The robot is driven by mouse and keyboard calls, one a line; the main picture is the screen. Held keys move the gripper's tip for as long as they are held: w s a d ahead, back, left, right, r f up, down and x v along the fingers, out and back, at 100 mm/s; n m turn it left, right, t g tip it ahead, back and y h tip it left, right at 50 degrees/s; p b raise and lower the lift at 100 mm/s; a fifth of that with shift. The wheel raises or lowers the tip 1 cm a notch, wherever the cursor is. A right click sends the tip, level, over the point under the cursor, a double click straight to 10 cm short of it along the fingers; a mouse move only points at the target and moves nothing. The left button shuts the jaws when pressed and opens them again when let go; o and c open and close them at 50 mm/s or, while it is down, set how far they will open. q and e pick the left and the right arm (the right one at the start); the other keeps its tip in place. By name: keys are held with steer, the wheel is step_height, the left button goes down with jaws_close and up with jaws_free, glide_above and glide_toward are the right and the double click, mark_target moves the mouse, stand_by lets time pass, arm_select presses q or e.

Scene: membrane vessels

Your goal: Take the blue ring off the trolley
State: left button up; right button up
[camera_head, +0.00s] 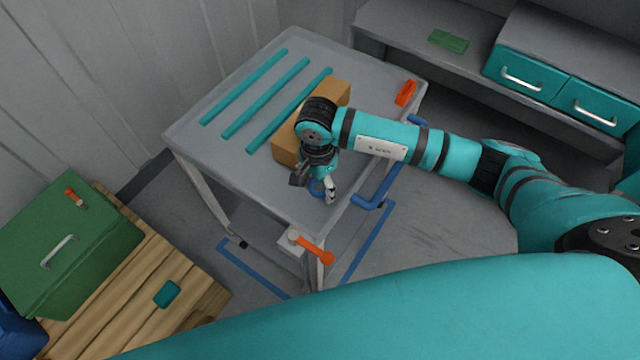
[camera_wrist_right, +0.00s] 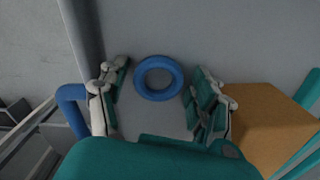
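The blue ring (camera_head: 316,187) lies flat on the grey top of the trolley (camera_head: 215,150), close to its near edge. It shows whole in the right wrist view (camera_wrist_right: 140,79), where it sits between the two fingers. My right gripper (camera_head: 317,190) is open and points down over the ring, one finger to each side of it. In the wrist view (camera_wrist_right: 161,70) clear gaps show between the fingers and the ring. In the head view the gripper hides part of the ring. My left gripper is not in view.
A brown box (camera_head: 285,150) stands on the trolley close beside my right gripper. The trolley's blue handle (camera_head: 375,195) is on the other side. An orange part (camera_head: 405,93) lies at the far right corner. Teal strips (camera_head: 245,86) cross the left of the top.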

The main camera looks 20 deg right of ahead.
steer(key=c, duration=0.6)
